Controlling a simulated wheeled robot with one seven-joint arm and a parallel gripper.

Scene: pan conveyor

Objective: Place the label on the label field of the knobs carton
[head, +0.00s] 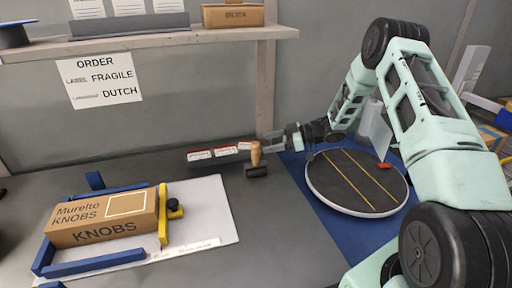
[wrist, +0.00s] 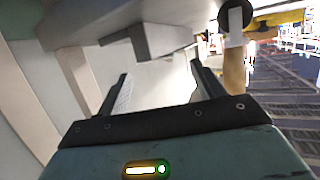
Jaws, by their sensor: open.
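The knobs carton (head: 80,235) is brown, printed "Murelto KNOBS", and lies on the left. Its label field (head: 125,204) is a white-outlined square on the top face, with no label on it. Several white labels with red edges (head: 199,155) lie on a dark strip at the back middle of the bench. My gripper (head: 272,142) is at the right end of that strip, beside a wooden-handled tool with a black end (head: 256,158). In the wrist view my gripper (wrist: 162,90) has its fingers apart with nothing seen held between them. The label print is too small to read.
Blue rails (head: 95,266) and a yellow clamp (head: 163,215) surround the carton on a white board (head: 215,205). A round turntable (head: 318,186) stands right on a blue mat. The order sheet (head: 102,82) reads FRAGILE, DUTCH. A shelf (head: 150,42) overhangs the back.

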